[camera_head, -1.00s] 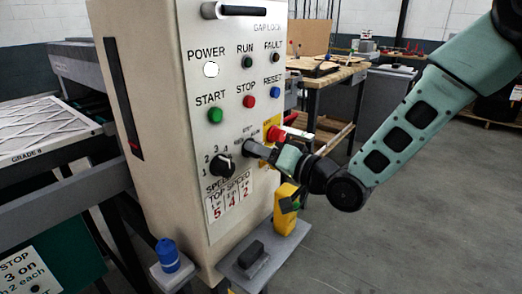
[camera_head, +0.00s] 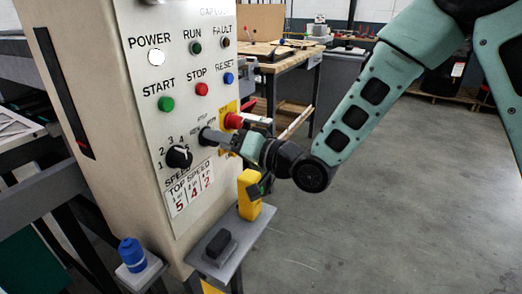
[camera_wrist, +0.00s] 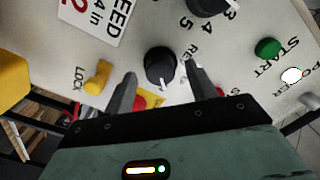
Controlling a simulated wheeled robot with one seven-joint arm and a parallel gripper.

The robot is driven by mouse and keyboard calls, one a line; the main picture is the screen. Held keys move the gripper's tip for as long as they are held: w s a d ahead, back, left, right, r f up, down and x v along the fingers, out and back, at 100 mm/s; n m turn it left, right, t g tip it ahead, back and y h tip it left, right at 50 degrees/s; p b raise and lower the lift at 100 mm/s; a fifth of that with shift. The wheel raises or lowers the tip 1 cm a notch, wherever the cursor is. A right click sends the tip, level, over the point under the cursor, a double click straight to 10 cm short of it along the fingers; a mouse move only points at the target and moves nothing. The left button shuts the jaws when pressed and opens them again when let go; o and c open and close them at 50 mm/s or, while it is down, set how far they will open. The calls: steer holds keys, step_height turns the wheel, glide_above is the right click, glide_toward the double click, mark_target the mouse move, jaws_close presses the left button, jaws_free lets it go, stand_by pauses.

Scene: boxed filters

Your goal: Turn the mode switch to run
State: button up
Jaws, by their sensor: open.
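The mode switch is a black round knob (camera_wrist: 160,66) on the panel, seen in the wrist view with a small white mark on its lower edge. My gripper (camera_wrist: 161,73) is open, with one finger on each side of this knob. I cannot tell whether the fingers touch it. The switch's position labels are mostly hidden or too small to read.
A red button (camera_head: 233,120) on a yellow plate is close beside my gripper. A yellow knob (camera_wrist: 97,78) marked LOCK is near the left finger. Below stands a yellow device (camera_head: 249,195) on a grey shelf (camera_head: 262,221). The floor to the right is clear.

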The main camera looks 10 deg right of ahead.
steer(key=p+v, duration=1.3)
steer(key=v, duration=0.3)
steer(key=shift+p, duration=0.3)
